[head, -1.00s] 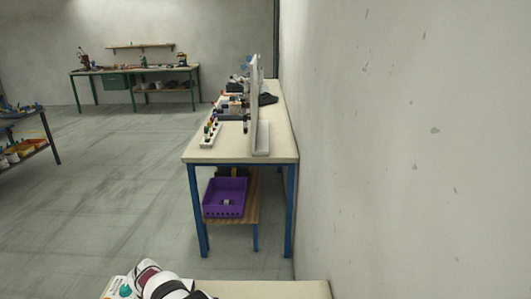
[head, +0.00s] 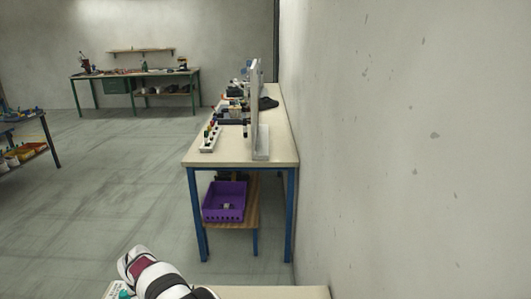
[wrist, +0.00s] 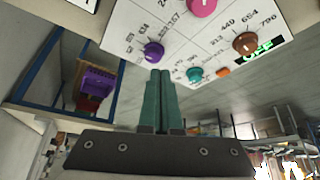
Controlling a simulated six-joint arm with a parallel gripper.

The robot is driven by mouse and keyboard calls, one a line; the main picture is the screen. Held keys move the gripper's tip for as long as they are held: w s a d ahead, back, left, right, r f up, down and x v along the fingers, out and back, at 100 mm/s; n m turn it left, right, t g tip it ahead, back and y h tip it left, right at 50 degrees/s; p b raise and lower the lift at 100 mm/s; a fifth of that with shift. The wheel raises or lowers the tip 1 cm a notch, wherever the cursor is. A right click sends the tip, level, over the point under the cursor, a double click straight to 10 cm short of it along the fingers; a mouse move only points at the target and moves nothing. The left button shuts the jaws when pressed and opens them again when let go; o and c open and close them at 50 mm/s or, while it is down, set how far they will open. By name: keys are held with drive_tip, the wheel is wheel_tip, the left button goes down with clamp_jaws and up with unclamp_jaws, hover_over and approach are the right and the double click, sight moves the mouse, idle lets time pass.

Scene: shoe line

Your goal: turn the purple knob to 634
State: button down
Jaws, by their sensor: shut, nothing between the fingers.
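The purple knob (wrist: 153,50) is on a white panel (wrist: 130,20) in the wrist view, with printed numbers around it too small to read surely. My gripper (wrist: 160,73) has its two green fingers shut together with nothing between them. The fingertips appear just beside and below the purple knob in the picture; I cannot tell whether they touch it. Which number the knob points to cannot be read. In the head view my arm hides most of the near panel, and my fingertips do not show.
The panel also has pink (wrist: 202,7), teal (wrist: 194,74), brown (wrist: 245,42) and orange (wrist: 223,72) knobs or buttons, and a green-lit display (wrist: 260,48) that appears to read OFF. A bench (head: 232,160) with a purple crate (head: 224,213) below stands ahead, beside the wall (head: 400,150).

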drive_tip(key=shift+r, duration=0.1)
drive_tip(key=f, duration=0.2)
drive_tip(key=w+d+f, duration=0.1)
drive_tip(key=f, duration=0.1)
drive_tip(key=d+f, duration=0.1)
drive_tip(key=f, duration=0.1)
drive_tip(key=shift+w+f, duration=0.1)
drive_tip(key=shift+w, duration=0.15)
drive_tip(key=shift+w+a, duration=0.15)
drive_tip(key=shift+a, duration=0.1)
idle(0.6)
drive_tip(key=shift+s+a, duration=0.5)
drive_tip(key=shift+a, duration=0.2)
drive_tip(key=shift+a, duration=0.15)
idle(0.4)
